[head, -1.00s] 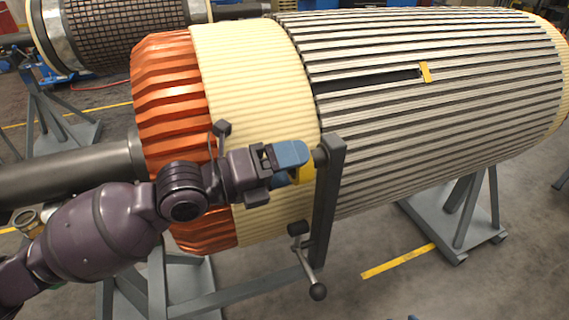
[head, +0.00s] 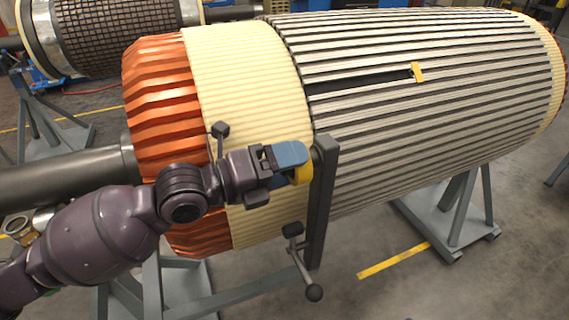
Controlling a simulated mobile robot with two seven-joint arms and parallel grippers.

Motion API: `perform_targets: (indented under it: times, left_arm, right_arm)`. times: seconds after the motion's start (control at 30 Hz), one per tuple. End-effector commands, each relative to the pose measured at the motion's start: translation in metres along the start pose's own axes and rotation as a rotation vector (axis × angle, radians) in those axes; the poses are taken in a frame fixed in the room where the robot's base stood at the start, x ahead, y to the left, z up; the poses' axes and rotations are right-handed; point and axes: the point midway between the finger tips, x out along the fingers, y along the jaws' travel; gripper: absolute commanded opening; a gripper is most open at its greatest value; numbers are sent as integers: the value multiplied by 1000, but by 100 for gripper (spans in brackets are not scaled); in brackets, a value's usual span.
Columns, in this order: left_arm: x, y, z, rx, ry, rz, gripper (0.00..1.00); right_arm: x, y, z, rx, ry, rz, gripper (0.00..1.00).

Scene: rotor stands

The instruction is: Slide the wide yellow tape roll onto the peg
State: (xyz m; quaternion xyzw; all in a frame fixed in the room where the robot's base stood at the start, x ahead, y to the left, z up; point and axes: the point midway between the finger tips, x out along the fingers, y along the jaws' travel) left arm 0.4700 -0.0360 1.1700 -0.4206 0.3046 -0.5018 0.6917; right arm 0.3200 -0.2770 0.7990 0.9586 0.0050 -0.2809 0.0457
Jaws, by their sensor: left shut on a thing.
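My left gripper (head: 290,155), with blue fingertips, is shut on the wide yellow tape roll (head: 304,174). Only a yellow curved part of the roll shows below and beside the fingers; the rest is hidden behind them. The roll is right beside the upper part of a dark grey upright post (head: 322,200). The peg is hidden behind the fingers and roll at the post's left side. I cannot tell whether the roll is around the peg or only in front of its end. My right gripper is not in view.
A large rotor (head: 430,110) with cream banding (head: 250,80) and orange end windings (head: 160,95) fills the space behind the gripper. Grey stands (head: 450,215) support the rotor.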

Motion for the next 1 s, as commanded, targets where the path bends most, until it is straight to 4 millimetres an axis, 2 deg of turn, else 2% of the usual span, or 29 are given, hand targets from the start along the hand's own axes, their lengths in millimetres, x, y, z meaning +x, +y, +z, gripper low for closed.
perform_targets:
  times: [0.43,0.93,0.97,1.0]
  left_arm:
    - [11,-1,0,1,0,-2,51]
    - [14,-1,0,1,0,-1,51]
    - [14,-1,0,1,0,-1,74]
    - [14,-1,0,1,0,-1,81]
  right_arm:
    - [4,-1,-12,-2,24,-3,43]
    - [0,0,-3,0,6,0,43]
    - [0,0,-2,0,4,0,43]
    - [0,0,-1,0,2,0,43]
